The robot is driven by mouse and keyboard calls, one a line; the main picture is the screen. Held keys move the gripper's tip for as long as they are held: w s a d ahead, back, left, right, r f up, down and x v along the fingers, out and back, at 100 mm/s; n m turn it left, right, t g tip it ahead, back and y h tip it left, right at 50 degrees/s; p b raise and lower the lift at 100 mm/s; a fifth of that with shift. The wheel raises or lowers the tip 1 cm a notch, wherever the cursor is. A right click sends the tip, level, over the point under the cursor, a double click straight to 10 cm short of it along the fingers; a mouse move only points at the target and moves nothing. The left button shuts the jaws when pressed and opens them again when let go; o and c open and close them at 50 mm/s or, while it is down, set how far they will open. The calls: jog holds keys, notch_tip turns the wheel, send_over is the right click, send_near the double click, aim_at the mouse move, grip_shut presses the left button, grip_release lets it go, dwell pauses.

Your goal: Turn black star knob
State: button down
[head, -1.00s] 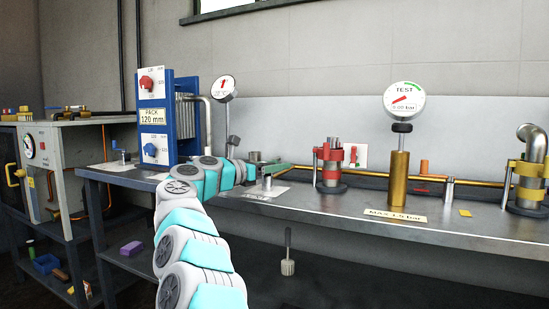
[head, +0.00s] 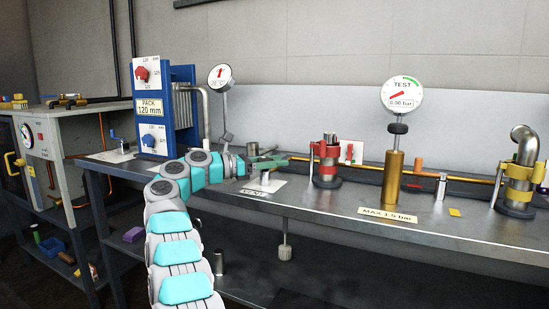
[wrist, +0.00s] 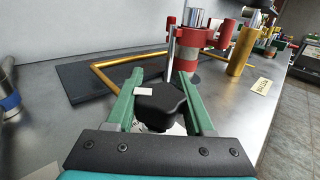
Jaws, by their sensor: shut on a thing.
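The black star knob (wrist: 165,108) has rounded lobes and a small white mark on its top left. In the wrist view it sits between the two green fingers of my gripper (wrist: 159,78), which is shut on its sides. A white label shows partly beneath the knob. In the head view my gripper (head: 270,161) is over a short metal post on a white plate at the left part of the bench. The knob cannot be made out clearly there.
A red-clamped cylinder (head: 327,163) stands just right of my gripper, with a copper pipe behind. Further right are a brass post (head: 393,180) with a TEST gauge (head: 402,96) and a yellow-clamped pipe (head: 520,182). A blue pack unit (head: 152,120) stands left.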

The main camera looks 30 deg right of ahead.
dwell(0.5)
jog(key=shift+c, duration=1.4)
grip_release()
jog(key=shift+w+a, duration=0.2)
jog(key=shift+a, duration=1.75)
jog(key=shift+w+a, duration=0.2)
jog(key=shift+a, duration=1.7)
